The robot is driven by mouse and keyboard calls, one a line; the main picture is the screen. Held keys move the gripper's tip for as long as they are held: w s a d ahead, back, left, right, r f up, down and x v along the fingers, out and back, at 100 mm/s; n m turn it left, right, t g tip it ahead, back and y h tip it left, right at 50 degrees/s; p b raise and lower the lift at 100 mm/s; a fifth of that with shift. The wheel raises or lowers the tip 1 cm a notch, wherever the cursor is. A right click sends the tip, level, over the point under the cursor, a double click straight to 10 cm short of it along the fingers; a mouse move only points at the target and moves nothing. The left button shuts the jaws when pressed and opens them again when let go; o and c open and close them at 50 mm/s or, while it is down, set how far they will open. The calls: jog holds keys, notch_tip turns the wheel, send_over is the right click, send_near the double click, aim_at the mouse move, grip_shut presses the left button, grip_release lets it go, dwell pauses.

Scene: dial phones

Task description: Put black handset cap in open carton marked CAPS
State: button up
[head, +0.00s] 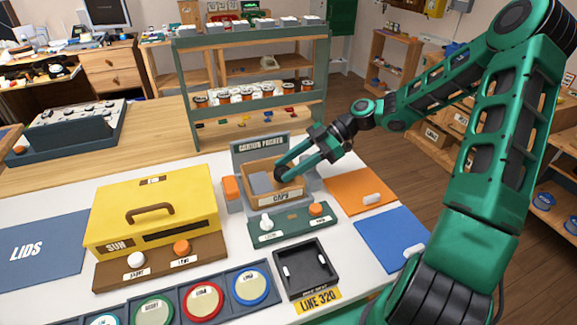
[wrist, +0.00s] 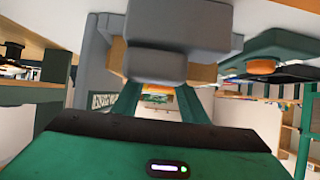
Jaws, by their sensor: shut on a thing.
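The open tan carton (head: 250,193) with a CAPS label on its front sits in the grey carton packer (head: 259,143). My gripper (head: 281,173) reaches in from the right, its fingertips at the carton's mouth. It is shut on a small dark thing, which I take to be the black handset cap (head: 279,175); the fingers partly hide it. A grey block (head: 262,184) shows inside the carton on the left. In the wrist view my green fingers (wrist: 158,100) run toward grey rounded shapes (wrist: 155,65), with tan carton wall (wrist: 203,73) beside them. The cap is not clear there.
A green panel (head: 293,222) with a white and an orange knob stands in front of the packer. A yellow SUN box (head: 152,205) is to the left, orange (head: 358,187) and blue (head: 392,238) mats to the right. A shelf rack (head: 250,85) stands behind.

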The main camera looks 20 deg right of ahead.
jog(key=shift+f, duration=0.55)
jog(key=o, duration=1)
jog(key=shift+d, duration=0.1)
jog(key=shift+w+r, duration=0.1)
jog(key=shift+r, duration=0.25)
jog(key=v, duration=1.2)
jog(key=shift+r, duration=0.25)
jog(key=shift+s, duration=0.2)
